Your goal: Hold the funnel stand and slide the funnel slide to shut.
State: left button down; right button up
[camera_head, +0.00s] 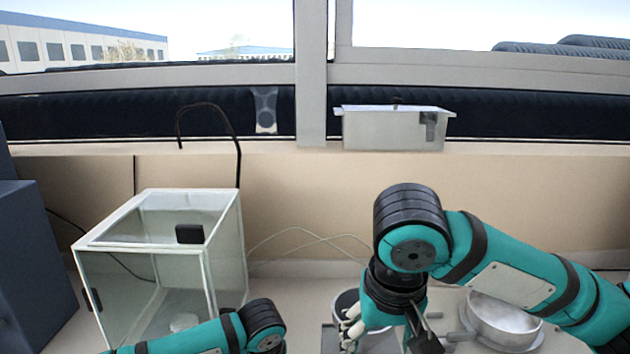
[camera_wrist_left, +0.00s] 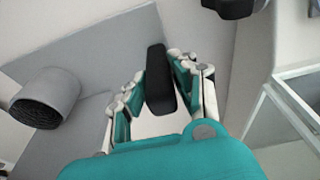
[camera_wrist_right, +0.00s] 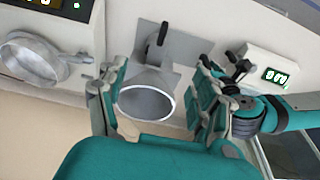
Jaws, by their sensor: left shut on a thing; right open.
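In the right wrist view a grey metal funnel (camera_wrist_right: 148,98) stands on a flat grey plate (camera_wrist_right: 188,48), with a black handle (camera_wrist_right: 157,38) beside its rim. My right gripper (camera_wrist_right: 160,88) is open, its fingers either side of the funnel in the picture; I cannot tell how close. It also shows in the head view. My left gripper (camera_wrist_left: 157,85) is shut on a black elongated piece (camera_wrist_left: 158,92); I cannot tell which part this is. A grey cylinder with a dark ribbed end (camera_wrist_left: 45,98) is left of it. The funnel slide is not clearly distinguishable.
A glass-walled box (camera_head: 158,218) stands left in the head view. A metal bowl (camera_head: 503,320) sits at right. A small device with a green display (camera_wrist_right: 265,68) is near the plate in the right wrist view. A metal container (camera_head: 393,130) sits on the ledge.

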jog(key=shift+r, duration=0.75)
pick_arm(q)
jog(key=c, duration=1)
grip_release()
jog(key=p+v, duration=0.3)
jog(key=v, duration=0.3)
jog(key=w+p+v, duration=0.1)
jog(key=p+v, duration=0.2)
jog(key=v, duration=0.4)
jog(key=p+v, duration=0.3)
jog(key=v, duration=0.3)
jog(key=shift+w+r+p, duration=0.15)
jog(key=shift+r+p, duration=0.15)
jog(key=shift+r, duration=0.25)
pick_arm(e)
jog(key=w+v, duration=0.2)
jog(key=v, duration=0.7)
jog(key=shift+r, duration=0.45)
jog(key=shift+w, duration=0.1)
